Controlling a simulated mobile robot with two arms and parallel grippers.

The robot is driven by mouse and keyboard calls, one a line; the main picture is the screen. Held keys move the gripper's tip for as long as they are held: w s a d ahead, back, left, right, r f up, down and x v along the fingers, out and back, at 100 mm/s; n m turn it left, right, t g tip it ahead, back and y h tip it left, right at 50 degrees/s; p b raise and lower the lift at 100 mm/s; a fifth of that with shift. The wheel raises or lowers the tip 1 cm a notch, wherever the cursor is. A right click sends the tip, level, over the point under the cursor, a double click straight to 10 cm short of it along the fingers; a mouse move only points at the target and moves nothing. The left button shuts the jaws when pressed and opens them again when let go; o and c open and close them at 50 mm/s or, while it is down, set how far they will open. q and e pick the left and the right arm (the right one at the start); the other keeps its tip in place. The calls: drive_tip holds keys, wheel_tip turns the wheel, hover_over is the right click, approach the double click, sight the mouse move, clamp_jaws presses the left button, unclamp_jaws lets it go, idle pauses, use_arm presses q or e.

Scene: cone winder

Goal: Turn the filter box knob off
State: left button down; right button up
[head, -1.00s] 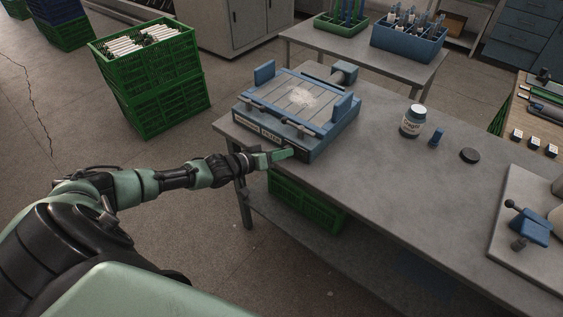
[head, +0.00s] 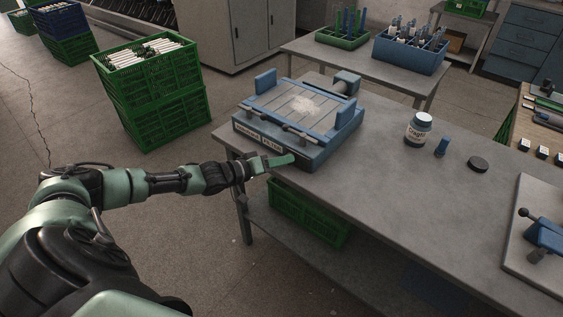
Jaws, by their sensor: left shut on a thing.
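The filter box (head: 318,151) is a blue box with a slatted top, a pale dusty patch and a labelled dark front, at the near left corner of the grey table (head: 400,200). My left gripper (head: 284,161), with green fingers, is at the right part of the box's front face. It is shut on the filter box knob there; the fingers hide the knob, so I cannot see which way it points. My right gripper is not in view.
A green crate (head: 310,215) sits below the table. Stacked green crates (head: 165,118) stand on the floor at left.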

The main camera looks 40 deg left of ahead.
use_arm(q)
drive_tip(key=c, duration=1.3)
unclamp_jaws()
drive_tip(key=shift+p+v, duration=0.3)
drive_tip(key=shift+v, duration=3.6)
drive_tip(key=shift+f, duration=0.1)
drive_tip(key=s+f+m+g+y, duration=0.15)
drive_tip(key=s+f, duration=0.25)
drive_tip(key=f, duration=0.6)
drive_tip(key=s+f+m+g+y, duration=0.15)
drive_tip(key=s+f, duration=0.25)
drive_tip(key=f, duration=0.7)
drive_tip(key=s+f+m+g+y, duration=0.15)
drive_tip(key=s+f, duration=0.25)
drive_tip(key=f, duration=0.6)
drive_tip(key=s+d+f+m+g, duration=0.1)
drive_tip(key=s+d+f+g, duration=0.1)
drive_tip(key=s+d+f, duration=0.4)
drive_tip(key=s+d+f+m+g, duration=0.1)
drive_tip(key=s+d+f+g, duration=0.2)
drive_tip(key=s, duration=1.3)
drive_tip(key=s+d+f+m+g+y, duration=0.1)
drive_tip(key=s+d+f+g, duration=0.2)
drive_tip(key=s+d+f, duration=0.5)
drive_tip(key=shift+s+d+f+m, duration=0.2)
drive_tip(key=shift+s+f, duration=0.2)
drive_tip(key=shift+s, duration=0.45)
drive_tip(key=shift+s+d+f+m, duration=0.15)
drive_tip(key=shift+s+f, duration=0.25)
drive_tip(key=shift+s, duration=0.4)
